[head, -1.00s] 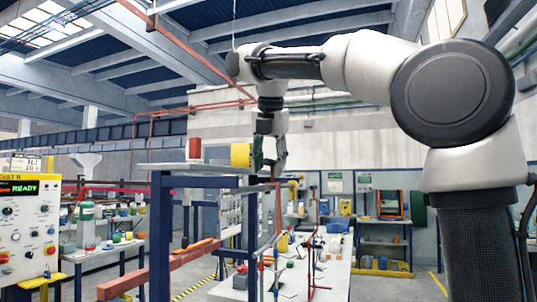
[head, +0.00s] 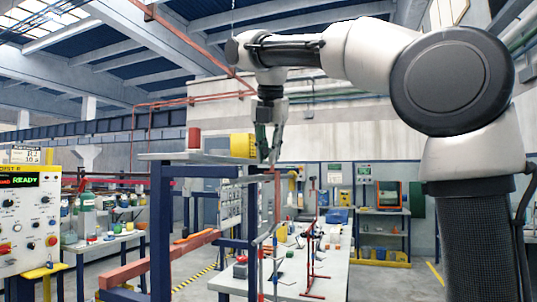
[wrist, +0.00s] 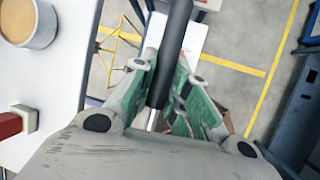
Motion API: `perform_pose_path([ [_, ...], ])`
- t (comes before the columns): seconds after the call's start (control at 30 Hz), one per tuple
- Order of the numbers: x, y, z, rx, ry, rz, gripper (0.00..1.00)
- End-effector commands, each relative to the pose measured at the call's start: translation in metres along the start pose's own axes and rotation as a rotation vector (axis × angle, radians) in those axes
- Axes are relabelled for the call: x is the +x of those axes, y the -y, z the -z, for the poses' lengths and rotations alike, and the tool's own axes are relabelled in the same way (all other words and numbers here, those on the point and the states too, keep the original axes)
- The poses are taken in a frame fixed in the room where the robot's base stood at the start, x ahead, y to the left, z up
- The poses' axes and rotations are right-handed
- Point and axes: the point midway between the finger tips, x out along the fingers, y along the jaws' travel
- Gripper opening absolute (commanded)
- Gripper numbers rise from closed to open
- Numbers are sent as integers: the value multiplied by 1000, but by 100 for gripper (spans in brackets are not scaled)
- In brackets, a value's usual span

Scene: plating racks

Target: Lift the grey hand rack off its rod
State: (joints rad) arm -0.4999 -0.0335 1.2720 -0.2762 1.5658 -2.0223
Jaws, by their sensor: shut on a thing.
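My gripper (head: 268,158) is at the centre of the head view, pointing down beside the yellow cylinder on the shelf. In the wrist view its green-padded fingers (wrist: 172,110) are closed around a dark round bar (wrist: 174,50), which looks like the grip of the hand rack. A thin pale stem shows below the bar between the fingers. In the head view a thin reddish upright (head: 277,200) runs down just below my gripper, and a thin grey upright (head: 259,265) stands lower. I cannot tell which belongs to the grey rack or whether it still touches its rod.
A blue frame (head: 162,225) carries a pale shelf (head: 165,156) with a yellow cylinder (head: 242,146) and a red block (head: 194,138), close left of my gripper. A white table (head: 335,272) with red stands is below right. A control panel (head: 25,220) stands at far left.

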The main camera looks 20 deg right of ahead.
Motion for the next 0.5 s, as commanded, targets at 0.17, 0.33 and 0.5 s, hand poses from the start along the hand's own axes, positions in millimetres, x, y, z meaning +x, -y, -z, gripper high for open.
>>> perform_pose_path([
  [0.17, -10, -2, -4, 1, 2, -3, 0],
  [0.33, -18, -3, -8, 2, 2, -2, 0],
  [0.5, -25, -5, -11, 1, 2, -1, 0],
])
